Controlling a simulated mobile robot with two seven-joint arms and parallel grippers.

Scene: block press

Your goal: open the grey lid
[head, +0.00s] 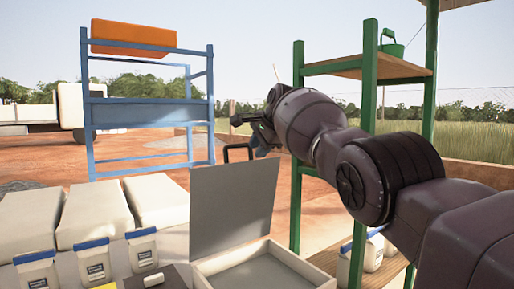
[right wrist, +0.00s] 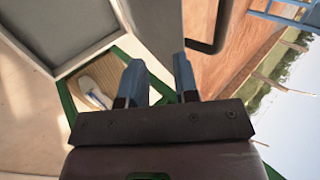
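The grey lid (head: 230,205) stands steeply raised at the back of a shallow open white box (head: 265,272) in the head view. A dark loop handle (head: 238,147) sticks up at its top edge; it also shows in the right wrist view (right wrist: 207,46). My right gripper (head: 262,147) is just above and behind the lid's top edge, close beside the handle. In the right wrist view its two bluish fingers (right wrist: 160,75) are apart, with no handle between them. I cannot tell whether it touches the lid. My left gripper is not in view.
White sacks (head: 95,212) and white blue-topped containers (head: 92,262) stand to the left. A green shelf rack (head: 298,150) stands close on the right, near my right arm. A blue rack (head: 150,110) with an orange item (head: 134,37) stands farther back.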

